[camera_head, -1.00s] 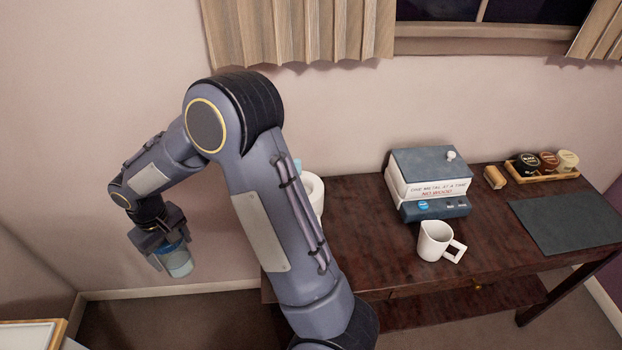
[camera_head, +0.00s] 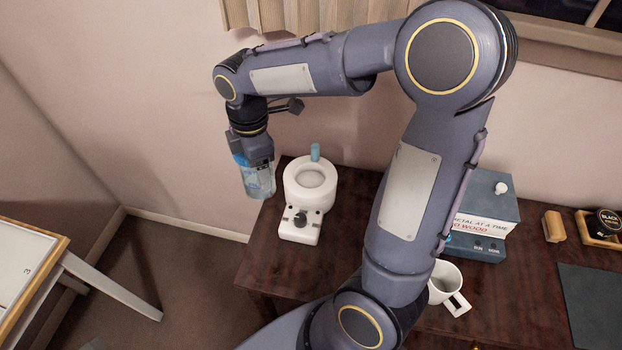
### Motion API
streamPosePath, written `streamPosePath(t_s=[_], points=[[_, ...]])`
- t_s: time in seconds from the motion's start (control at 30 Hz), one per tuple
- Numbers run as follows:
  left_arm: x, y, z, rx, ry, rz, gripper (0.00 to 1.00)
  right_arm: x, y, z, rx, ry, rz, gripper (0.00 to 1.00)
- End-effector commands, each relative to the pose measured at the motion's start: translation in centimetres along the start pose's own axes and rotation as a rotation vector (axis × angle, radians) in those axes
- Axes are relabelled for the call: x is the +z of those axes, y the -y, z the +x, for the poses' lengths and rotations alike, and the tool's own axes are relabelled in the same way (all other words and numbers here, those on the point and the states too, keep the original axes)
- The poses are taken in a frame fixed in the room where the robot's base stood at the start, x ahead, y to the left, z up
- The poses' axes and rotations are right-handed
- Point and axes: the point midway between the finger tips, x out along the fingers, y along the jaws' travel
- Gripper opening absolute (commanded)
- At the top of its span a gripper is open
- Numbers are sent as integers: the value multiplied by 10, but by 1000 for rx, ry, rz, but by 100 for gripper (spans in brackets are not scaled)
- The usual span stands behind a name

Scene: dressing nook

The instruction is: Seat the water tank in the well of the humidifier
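The water tank (camera_head: 258,182), a translucent blue cylinder, hangs roughly upright below my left gripper (camera_head: 254,160), which is shut on its upper part. The tank is just left of the humidifier, by the table's left end, and appears apart from it. The white humidifier (camera_head: 297,228) stands at the left end of the dark table. Its round well (camera_head: 311,178) faces up and looks empty. A dark knob sits on its front part. The tank's height above the tabletop is hard to judge. My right gripper is not in view.
A small blue cylinder (camera_head: 315,152) stands behind the well. The dark table (camera_head: 345,270) is clear just right of the humidifier. A wall is behind.

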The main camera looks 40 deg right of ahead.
Motion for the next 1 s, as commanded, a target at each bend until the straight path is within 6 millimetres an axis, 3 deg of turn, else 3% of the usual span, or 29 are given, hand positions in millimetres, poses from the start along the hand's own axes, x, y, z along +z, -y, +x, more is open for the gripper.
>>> streamPosePath(t_s=[0.3, 0.53, 0.67, 1.0], points=[[0, 0, 0, 0, 0, 0, 86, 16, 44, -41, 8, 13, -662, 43], [0, 0, 0, 0, 0, 0, 86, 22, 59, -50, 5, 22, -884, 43], [-1, -1, -2, 0, 0, 0, 86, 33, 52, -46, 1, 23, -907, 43], [-6, -6, -12, 0, 0, 0, 86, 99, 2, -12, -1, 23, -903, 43]])
